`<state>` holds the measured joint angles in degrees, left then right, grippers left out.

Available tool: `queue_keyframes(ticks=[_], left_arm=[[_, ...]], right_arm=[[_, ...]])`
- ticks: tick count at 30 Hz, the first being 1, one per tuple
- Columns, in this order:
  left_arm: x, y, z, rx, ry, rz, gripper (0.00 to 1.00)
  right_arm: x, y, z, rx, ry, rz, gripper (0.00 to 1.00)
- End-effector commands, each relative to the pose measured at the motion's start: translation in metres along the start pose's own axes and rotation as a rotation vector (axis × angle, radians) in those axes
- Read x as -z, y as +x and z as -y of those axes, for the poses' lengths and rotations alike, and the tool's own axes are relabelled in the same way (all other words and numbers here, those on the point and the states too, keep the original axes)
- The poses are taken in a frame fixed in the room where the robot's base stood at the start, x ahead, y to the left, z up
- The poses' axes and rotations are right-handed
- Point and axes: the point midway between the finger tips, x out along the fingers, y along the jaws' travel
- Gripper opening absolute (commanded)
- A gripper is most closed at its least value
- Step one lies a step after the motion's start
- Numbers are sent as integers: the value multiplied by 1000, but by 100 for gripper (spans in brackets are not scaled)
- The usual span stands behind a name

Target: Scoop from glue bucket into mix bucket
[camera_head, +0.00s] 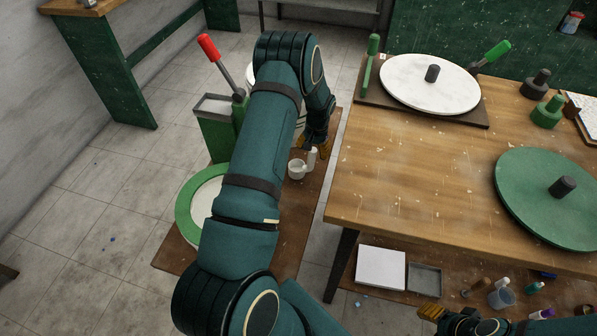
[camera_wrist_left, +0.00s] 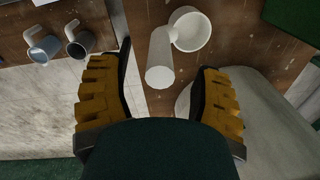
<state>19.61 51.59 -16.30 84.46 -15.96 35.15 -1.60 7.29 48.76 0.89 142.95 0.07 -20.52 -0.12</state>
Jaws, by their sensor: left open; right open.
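A small white scoop (camera_head: 297,169) with a round cup and a thick handle rests on a brown board beside the wooden table. In the left wrist view the scoop's handle (camera_wrist_left: 160,60) lies just ahead of and between the spread yellow fingers. My left gripper (camera_head: 318,148) is open and empty above it; it also shows in the left wrist view (camera_wrist_left: 157,98). A green-rimmed white round container (camera_head: 183,215) stands on the board, partly hidden by my left arm. I cannot tell which bucket is glue or mix. My right gripper (camera_head: 440,314) is open at the bottom, partly cut off.
A green box (camera_head: 215,130) holds a red-handled lever. The wooden table (camera_head: 400,160) carries a white disc (camera_head: 415,80) and a green disc (camera_head: 535,215). A white box (camera_head: 381,268), a grey tray (camera_head: 424,280) and small containers sit below. Tiled floor at left is mostly clear.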

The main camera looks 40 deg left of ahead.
Motion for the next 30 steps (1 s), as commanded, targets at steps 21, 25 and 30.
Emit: queue_keyframes(ticks=[21,25,30], left_arm=[[0,20,0,0,-1,0,0],[0,20,0,0,-1,1,0],[-1,20,0,0,-1,2,0]], right_arm=[[0,5,-2,0,0,-3,47],[0,5,-2,0,0,-3,47],[0,5,-2,0,0,-2,47]])
